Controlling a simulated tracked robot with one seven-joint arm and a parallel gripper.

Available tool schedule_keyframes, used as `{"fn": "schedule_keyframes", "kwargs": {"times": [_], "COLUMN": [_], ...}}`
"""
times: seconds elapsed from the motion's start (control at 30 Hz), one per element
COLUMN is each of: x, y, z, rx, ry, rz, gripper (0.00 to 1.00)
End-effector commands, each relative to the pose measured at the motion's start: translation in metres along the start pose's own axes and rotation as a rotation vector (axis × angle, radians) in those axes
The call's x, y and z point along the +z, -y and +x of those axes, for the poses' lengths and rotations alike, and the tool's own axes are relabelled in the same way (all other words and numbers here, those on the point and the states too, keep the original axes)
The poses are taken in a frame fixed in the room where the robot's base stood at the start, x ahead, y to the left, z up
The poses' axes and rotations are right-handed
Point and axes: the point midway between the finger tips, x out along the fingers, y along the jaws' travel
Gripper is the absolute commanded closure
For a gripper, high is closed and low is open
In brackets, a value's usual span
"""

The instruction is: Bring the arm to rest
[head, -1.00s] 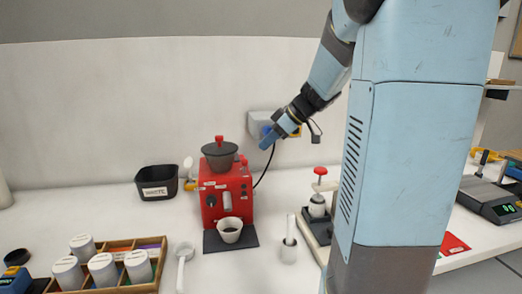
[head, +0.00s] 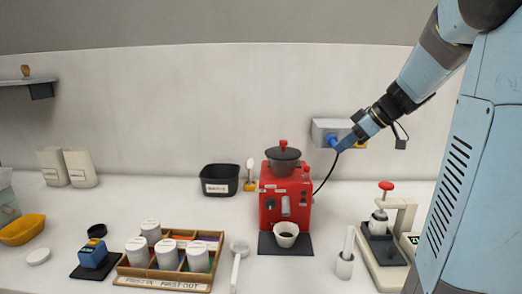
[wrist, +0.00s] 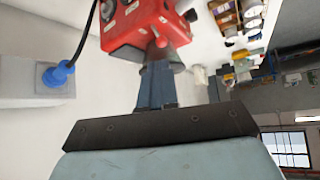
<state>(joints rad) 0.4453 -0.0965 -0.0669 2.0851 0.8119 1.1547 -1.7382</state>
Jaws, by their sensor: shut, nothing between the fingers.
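My gripper (head: 343,144) is raised in front of the back wall, at the end of my blue and dark arm that reaches down from the upper right. Its fingers (wrist: 157,82) are together and empty in the wrist view. In the head view it overlaps the grey wall socket box (head: 325,128); the gap between them is hard to judge. In the wrist view the blue plug (wrist: 58,74) sits in the socket, apart from the fingers.
A red coffee machine (head: 270,205) with a cup (head: 286,234) stands below and left of my gripper. A black bin (head: 220,181), a wooden rack (head: 123,271) of white-lidded jars and a press (head: 405,215) share the white counter.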

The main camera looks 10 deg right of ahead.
Motion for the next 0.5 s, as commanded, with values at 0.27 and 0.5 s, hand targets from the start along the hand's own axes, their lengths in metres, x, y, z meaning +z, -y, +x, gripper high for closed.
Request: {"fn": "schedule_keyframes", "kwargs": {"times": [0.27,0.5], "x": [-0.002,0.014], "y": [0.071,0.141], "z": [0.003,0.0], "rx": [0.023,0.139], "ry": [0.138,0.265], "rz": [0.165,0.361], "gripper": [1.0,1.0]}}
